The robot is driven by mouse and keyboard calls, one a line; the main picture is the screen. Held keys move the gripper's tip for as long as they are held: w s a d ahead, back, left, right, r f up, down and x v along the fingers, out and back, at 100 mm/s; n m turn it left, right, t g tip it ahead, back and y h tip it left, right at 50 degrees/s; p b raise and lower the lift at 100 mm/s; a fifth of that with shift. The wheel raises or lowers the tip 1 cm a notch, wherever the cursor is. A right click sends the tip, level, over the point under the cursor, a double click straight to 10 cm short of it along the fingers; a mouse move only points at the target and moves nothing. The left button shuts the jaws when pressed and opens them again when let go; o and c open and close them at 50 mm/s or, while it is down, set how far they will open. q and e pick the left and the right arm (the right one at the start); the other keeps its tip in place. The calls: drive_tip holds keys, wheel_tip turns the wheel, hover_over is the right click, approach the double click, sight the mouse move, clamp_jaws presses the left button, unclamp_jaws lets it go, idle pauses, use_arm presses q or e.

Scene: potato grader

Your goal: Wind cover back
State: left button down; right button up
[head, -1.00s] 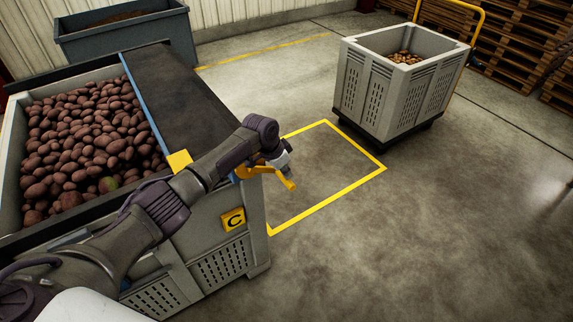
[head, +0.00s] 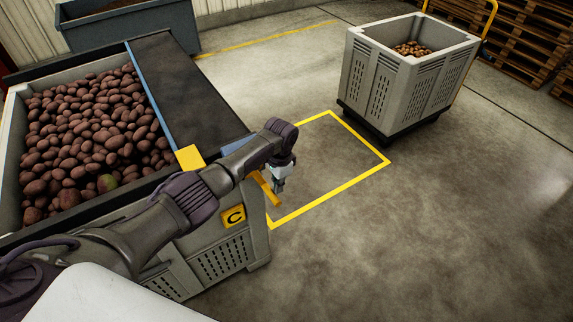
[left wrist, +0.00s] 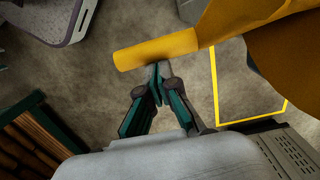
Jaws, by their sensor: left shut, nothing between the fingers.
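A dark cover (head: 180,92) with a blue edge lies over the right part of the grey potato crate marked C (head: 215,262). The left part of the crate is uncovered. A yellow-orange crank (head: 266,190) sits at the crate's near right corner, partly hidden by my arm. Its grip bar (left wrist: 155,52) crosses the left wrist view. My left gripper (head: 279,188) points down beside the crank. Its fingers (left wrist: 157,72) are shut and empty, with the tips close to the bar. I cannot tell if they touch it. My right gripper is not in view.
Reddish potatoes (head: 90,135) fill the uncovered part. A yellow block (head: 190,158) sits on the rim. A yellow floor outline (head: 360,175) lies right of the crate, its inside clear. Another grey crate (head: 400,85) stands beyond it, and a dark bin (head: 125,25) at the back.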

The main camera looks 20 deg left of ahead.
use_arm(q)
drive_tip(key=shift+s+a+f+g+y, duration=0.4)
drive_tip(key=shift+s+f+g, duration=0.15)
drive_tip(key=shift+s+g, duration=0.1)
drive_tip(key=shift+s+a+f, duration=0.2)
drive_tip(key=shift+s+a, duration=0.15)
drive_tip(key=shift+d+r, duration=0.1)
